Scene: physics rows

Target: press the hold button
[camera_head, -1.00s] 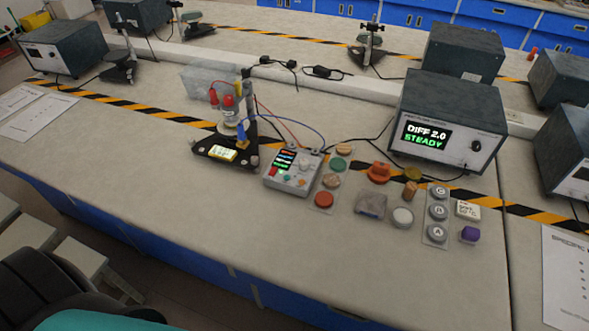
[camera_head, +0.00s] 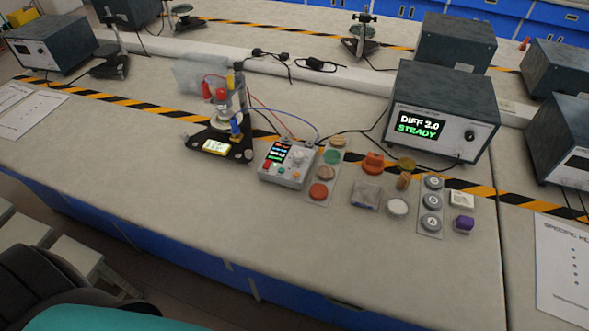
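A strip of round buttons (camera_head: 311,194) lies on the bench, with a red-orange button (camera_head: 319,190), a green button (camera_head: 332,157) and tan ones. A grey strip (camera_head: 429,232) to its right holds three grey round buttons, the nearest marked A (camera_head: 431,222). A small grey control box (camera_head: 273,175) with a lit screen and small coloured buttons stands left of the strips. I cannot read which button is labelled hold. A large dark meter (camera_head: 443,105) behind reads "DIFF 2.0 STEADY". Neither of my grippers is in view.
A black stand (camera_head: 235,143) with a lit yellow display stands left of the control box. An orange piece (camera_head: 373,162), a clear packet (camera_head: 366,195), a white disc (camera_head: 397,207) and a purple block (camera_head: 463,224) lie among the buttons. The bench front (camera_head: 250,230) is clear.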

